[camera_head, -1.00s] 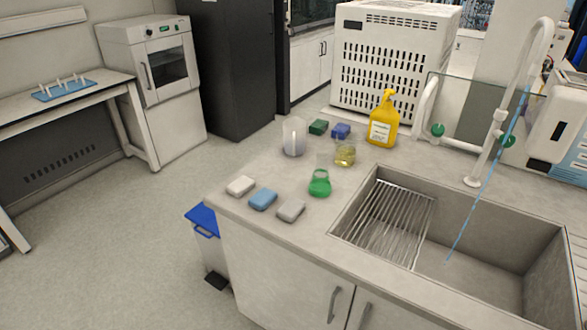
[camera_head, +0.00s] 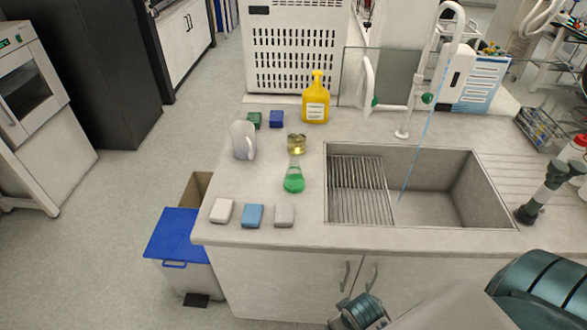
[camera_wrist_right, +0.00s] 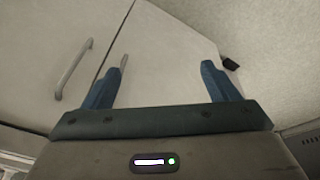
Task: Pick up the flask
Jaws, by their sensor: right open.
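The flask (camera_head: 294,178), a clear conical one with green liquid, stands upright on the grey counter, left of the sink. A second glass vessel with yellow liquid (camera_head: 297,144) stands just behind it. In the right wrist view my right gripper (camera_wrist_right: 165,80) is open with nothing between its fingers, facing the cabinet front and floor. In the head view part of my right arm shows at the lower right, in front of the counter and well away from the flask. My left gripper is not in view.
Three sponge-like blocks, white (camera_head: 222,211), blue (camera_head: 252,215) and grey (camera_head: 284,215), lie near the counter's front edge. A clear jug (camera_head: 244,141) and yellow bottle (camera_head: 315,100) stand behind. The sink (camera_head: 440,205) lies right, a blue-lidded bin (camera_head: 175,235) left below.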

